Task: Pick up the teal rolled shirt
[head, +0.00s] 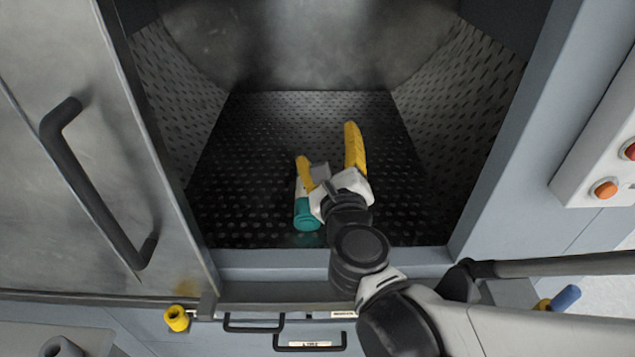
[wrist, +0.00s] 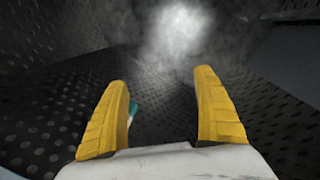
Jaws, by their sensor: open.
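The teal rolled shirt (head: 306,219) lies on the perforated floor inside the washer, toward its front. Its teal end shows just left of my gripper in the head view, and a pale part runs back behind the left finger. My gripper (head: 326,146) is open, with its two yellow fingers spread wide and pointing into the chamber. In the wrist view a sliver of teal shirt (wrist: 133,108) shows by the left finger, mostly hidden by it. The space between the fingers of my gripper (wrist: 162,78) looks empty. I cannot tell whether the left finger touches the shirt.
The washer chamber has a dark perforated floor (head: 255,140) and slanted perforated side walls (head: 455,95). A metal door with a black handle (head: 95,190) stands at the left. A front sill (head: 255,258) borders the opening. The chamber floor around the shirt looks clear.

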